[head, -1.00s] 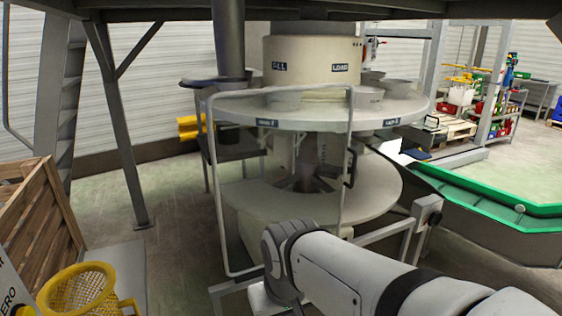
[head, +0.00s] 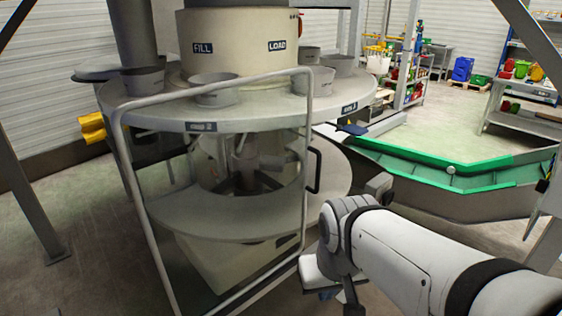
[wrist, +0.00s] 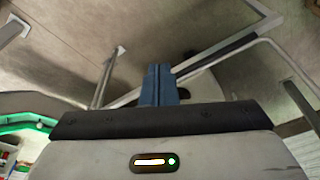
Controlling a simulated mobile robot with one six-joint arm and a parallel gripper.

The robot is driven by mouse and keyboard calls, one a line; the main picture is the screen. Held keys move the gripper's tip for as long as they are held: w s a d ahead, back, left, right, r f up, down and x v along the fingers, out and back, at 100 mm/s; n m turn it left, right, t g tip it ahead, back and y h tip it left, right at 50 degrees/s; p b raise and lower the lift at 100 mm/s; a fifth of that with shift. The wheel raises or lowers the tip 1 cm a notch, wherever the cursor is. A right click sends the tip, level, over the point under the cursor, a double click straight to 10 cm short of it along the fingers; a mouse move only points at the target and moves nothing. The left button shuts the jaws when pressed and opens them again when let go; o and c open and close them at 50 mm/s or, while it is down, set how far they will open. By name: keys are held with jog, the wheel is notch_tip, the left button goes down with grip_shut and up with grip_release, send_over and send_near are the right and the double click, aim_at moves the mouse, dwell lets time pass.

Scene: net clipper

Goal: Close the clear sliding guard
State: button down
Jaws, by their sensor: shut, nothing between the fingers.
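The clear sliding guard (head: 144,210) is a see-through panel in a grey tubular frame, standing upright before the round machine. A black handle (head: 315,171) sits on its right upright. The machine's lower opening (head: 245,180) shows through and beside the panel. My gripper (head: 328,294) is low, below and slightly right of the handle, and apart from it; my own wrist partly hides it. In the wrist view, the blue fingers (wrist: 158,84) are together and empty, pointing toward the floor and some pale tubes (wrist: 285,65). I cannot tell which of these tubes belong to the guard.
The round upper table (head: 350,98) carries several grey cups (head: 314,80). A green-edged conveyor (head: 440,170) runs to the right behind my arm. A yellow part (head: 92,128) sticks out at the left. Open floor (head: 60,205) lies left of the machine.

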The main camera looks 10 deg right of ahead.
jog(key=n+t+h+b, duration=0.3)
jog(key=t+h+b, duration=0.1)
send_near(297, 181)
jog(key=w+d+f, duration=0.2)
jog(key=d+f, duration=0.3)
jog(key=d, duration=0.1)
